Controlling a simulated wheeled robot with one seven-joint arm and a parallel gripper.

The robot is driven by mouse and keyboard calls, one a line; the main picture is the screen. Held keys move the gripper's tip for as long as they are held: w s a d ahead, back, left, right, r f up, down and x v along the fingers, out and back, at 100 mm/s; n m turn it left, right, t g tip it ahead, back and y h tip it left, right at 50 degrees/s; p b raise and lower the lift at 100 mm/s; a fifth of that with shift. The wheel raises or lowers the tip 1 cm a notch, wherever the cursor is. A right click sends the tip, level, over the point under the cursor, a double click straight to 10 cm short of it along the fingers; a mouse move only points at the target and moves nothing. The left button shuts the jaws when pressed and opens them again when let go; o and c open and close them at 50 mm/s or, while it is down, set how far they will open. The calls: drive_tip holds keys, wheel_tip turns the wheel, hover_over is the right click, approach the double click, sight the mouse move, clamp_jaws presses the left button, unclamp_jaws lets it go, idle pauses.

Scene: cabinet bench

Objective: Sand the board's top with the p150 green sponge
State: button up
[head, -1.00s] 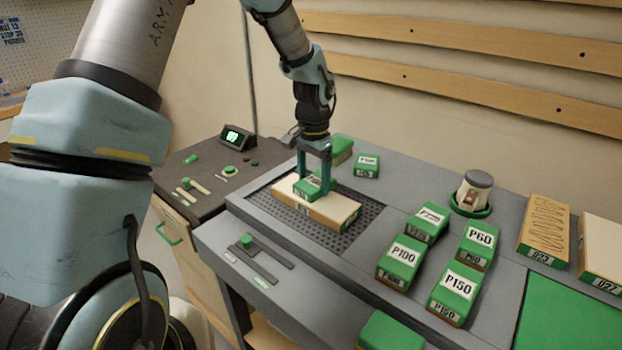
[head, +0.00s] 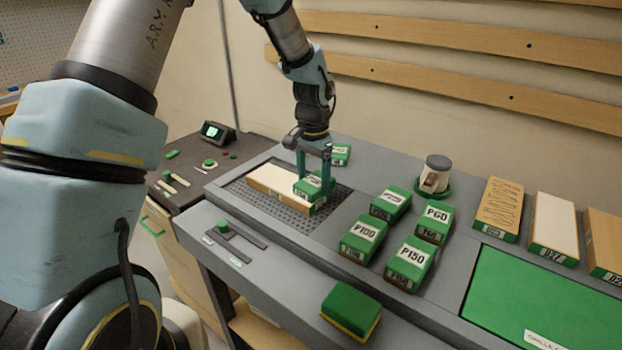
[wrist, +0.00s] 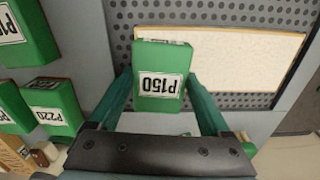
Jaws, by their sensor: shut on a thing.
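Another block labelled P150 (head: 410,262) stands on the bench, apart from my gripper.
Blocks labelled P100 (head: 364,237) and P60 (head: 434,222) stand right of the plate. A white and grey jar (head: 436,175) sits behind them. A green and yellow sponge (head: 350,312) lies in front.

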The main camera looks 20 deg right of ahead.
drive_tip(key=r, duration=0.1)
drive_tip(key=r+p, duration=0.2)
drive_tip(key=shift+s+d+r, duration=0.15)
drive_tip(key=shift+s+r, duration=0.1)
drive_tip(key=shift+r, duration=0.15)
drive_tip(key=shift+r+p, duration=1.8)
drive_tip(key=shift+r, duration=0.4)
